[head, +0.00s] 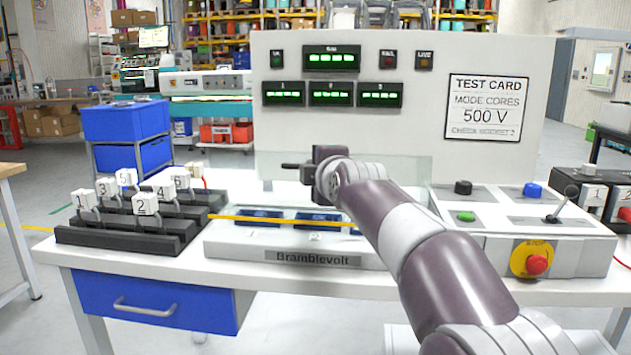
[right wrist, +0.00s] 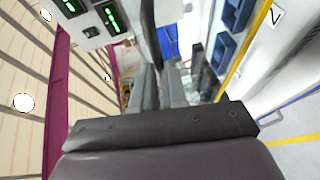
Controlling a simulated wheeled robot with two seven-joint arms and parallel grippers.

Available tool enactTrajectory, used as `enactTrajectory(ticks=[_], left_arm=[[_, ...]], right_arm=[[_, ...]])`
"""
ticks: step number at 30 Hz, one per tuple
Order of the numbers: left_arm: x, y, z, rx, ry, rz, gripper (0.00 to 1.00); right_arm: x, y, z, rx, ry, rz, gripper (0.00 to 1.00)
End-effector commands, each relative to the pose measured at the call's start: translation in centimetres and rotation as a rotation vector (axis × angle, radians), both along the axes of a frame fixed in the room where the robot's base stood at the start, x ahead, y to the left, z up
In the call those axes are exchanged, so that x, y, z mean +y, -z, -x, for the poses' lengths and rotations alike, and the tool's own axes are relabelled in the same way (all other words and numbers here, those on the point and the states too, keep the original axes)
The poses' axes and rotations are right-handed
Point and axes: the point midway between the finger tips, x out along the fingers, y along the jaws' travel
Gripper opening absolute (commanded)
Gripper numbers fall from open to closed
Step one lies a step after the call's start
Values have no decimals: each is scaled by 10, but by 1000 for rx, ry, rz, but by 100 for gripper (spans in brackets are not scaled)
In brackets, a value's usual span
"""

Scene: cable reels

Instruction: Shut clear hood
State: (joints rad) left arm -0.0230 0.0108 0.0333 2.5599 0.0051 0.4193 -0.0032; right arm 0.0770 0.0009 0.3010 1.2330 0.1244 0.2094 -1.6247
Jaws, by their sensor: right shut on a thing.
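The clear hood (head: 400,170) is a see-through panel standing raised at the back of the white Bramblevolt unit (head: 225,247), in front of the upright display panel. My right gripper (head: 297,170) reaches in from the right and is at the hood's left part, above the unit. Its fingers (right wrist: 162,88) show in the right wrist view, shut on what looks like the hood; the exact contact is hard to see. Blue sockets (head: 260,215) lie open to view under the hood, behind a yellow strip (head: 285,221). My left gripper is out of view.
The display panel (head: 430,140) with green readouts stands behind. Black racks with numbered white tags (head: 130,230) are at left. A control box (head: 555,250) with coloured buttons, a lever and a red stop knob is at right. My right forearm covers the unit's right part.

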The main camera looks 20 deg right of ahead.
Motion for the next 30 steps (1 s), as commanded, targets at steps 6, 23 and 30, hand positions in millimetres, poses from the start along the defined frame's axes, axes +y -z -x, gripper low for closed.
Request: enactTrajectory(ticks=[6,23,30], left_arm=[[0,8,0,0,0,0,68],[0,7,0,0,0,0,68],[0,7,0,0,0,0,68]], right_arm=[[-1,6,-2,3,1,-1,0],[-1,6,-2,5,1,-1,38],[-1,5,-1,2,1,-1,38]])
